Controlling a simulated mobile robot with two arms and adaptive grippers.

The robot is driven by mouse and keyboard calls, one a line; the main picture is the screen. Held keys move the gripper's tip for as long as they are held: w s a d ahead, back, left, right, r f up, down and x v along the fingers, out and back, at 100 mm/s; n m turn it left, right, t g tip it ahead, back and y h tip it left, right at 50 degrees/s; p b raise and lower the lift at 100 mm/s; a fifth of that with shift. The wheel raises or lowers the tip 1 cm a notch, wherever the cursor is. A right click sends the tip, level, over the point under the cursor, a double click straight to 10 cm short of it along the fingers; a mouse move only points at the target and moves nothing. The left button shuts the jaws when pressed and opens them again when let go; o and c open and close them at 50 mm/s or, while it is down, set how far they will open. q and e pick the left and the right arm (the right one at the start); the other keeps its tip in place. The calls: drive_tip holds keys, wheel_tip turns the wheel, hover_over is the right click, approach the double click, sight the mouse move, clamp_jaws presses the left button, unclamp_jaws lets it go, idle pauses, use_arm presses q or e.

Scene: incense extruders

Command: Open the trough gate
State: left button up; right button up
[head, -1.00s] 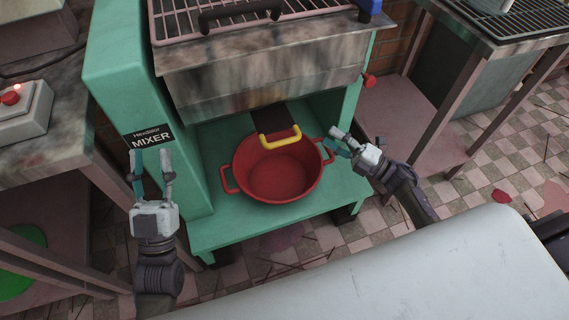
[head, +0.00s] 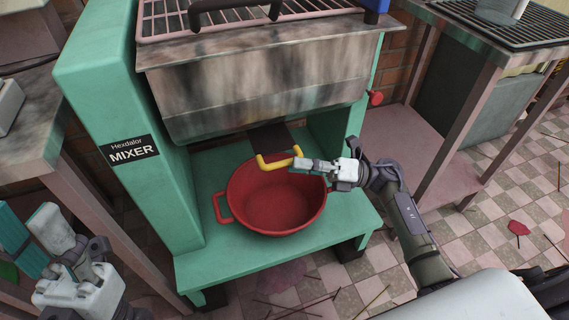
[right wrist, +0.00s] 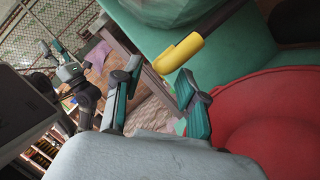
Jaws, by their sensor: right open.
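The trough gate is a dark plate (head: 270,137) under the metal trough (head: 260,92), with a yellow handle (head: 272,164) at its front. My right gripper (head: 296,167) is open at the right end of the handle in the head view. In the right wrist view the yellow handle (right wrist: 178,58) lies just beyond the open fingertips, nearer the right finger. I cannot tell whether they touch. My left gripper (head: 35,240) is open and empty at the lower left, away from the gate.
A red pot (head: 275,205) stands on the green mixer's shelf (head: 250,260) below the handle. The green mixer column (head: 150,165) bounds the left side. A red knob (head: 376,98) sits on the right side. Tables stand on both sides.

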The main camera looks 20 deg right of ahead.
sight(285, 161)
drive_tip(key=shift+x, duration=2)
clamp_jaws()
